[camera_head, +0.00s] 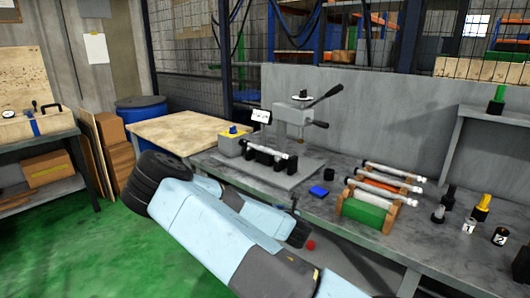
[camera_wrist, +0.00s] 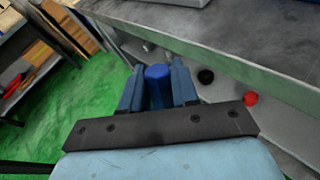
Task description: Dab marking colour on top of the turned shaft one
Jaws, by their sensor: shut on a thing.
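My gripper (camera_wrist: 157,90) is shut on an upright-looking blue cylinder (camera_wrist: 157,72), in front of the bench's front edge in the wrist view. In the head view my arm hides most of the gripper and the cylinder. Several pale shafts (camera_head: 393,171) lie across a wooden rack (camera_head: 346,208) on the bench, with green and orange surfaces beneath them. Another bright shaft (camera_head: 270,149) lies across black supports at the bench fixture (camera_head: 285,175). Which one is turned shaft one cannot be told. A small blue pad (camera_head: 319,191) lies between fixture and rack.
A red knob (camera_head: 310,245) sits below the bench edge, near a black knob (camera_wrist: 205,76). Containers marked 1 (camera_head: 468,227) and 2 (camera_head: 500,237) stand right of the rack. The fixture's lever (camera_head: 326,94) sticks up. A grey back panel (camera_head: 390,100) stands behind.

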